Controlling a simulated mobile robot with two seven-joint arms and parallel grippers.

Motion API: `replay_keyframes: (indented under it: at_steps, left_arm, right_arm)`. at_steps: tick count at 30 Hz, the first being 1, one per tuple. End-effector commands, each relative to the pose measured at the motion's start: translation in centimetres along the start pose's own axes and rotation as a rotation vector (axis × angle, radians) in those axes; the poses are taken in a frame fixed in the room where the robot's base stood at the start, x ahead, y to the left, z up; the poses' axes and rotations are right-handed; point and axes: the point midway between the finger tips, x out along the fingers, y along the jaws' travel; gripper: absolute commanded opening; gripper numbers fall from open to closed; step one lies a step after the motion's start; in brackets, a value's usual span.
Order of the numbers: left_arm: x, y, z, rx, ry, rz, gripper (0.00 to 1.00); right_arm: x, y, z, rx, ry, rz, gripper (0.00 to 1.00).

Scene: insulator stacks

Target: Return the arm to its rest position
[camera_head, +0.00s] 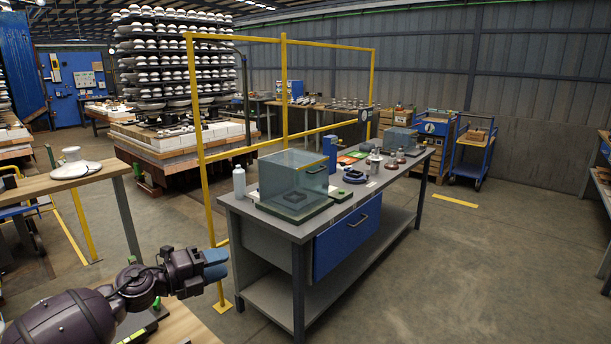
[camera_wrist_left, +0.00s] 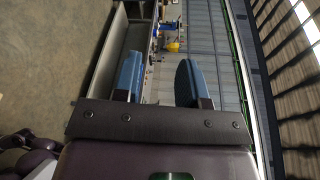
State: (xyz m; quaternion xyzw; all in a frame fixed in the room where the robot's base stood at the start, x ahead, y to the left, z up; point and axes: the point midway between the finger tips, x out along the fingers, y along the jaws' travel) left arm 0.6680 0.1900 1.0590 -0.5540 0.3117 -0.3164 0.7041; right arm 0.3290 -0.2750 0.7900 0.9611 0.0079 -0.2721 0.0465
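My left arm (camera_head: 75,318), dark purple, comes in from the lower left in the head view. Its gripper (camera_head: 214,264) has blue fingers and is held in the air in front of the near end of the grey workbench (camera_head: 270,228). In the left wrist view the two blue fingers of this gripper (camera_wrist_left: 160,78) stand apart with nothing between them, so it is open and empty. My right gripper is in neither view.
A yellow frame (camera_head: 203,150) stands behind the gripper. The workbench carries a glass-sided box (camera_head: 294,180), a white bottle (camera_head: 239,182) and small parts. A wooden-topped table (camera_head: 60,181) with white discs is at left. Floor right of the workbench is clear.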

Motion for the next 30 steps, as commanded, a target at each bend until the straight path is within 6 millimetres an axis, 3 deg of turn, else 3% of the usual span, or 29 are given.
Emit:
replay_keyframes:
  at_steps: [5, 14, 24, 30]
  left_arm:
    - [-1.0, 1.1, -2.2, -0.369, -0.225, -0.185, 0.38]
    - [-6.3, 8.4, -6.4, -0.976, -0.565, -0.253, 0.38]
    - [-14.2, 17.1, -14.8, -1.526, -0.831, -0.246, 0.38]
    - [-19.2, 20.7, -20.0, -1.694, -0.963, -0.266, 0.38]
  right_arm:
    - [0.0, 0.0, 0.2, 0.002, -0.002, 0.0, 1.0]
    - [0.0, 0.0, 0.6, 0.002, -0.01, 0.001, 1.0]
    - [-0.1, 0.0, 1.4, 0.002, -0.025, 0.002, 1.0]
    - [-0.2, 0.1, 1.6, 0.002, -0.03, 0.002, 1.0]
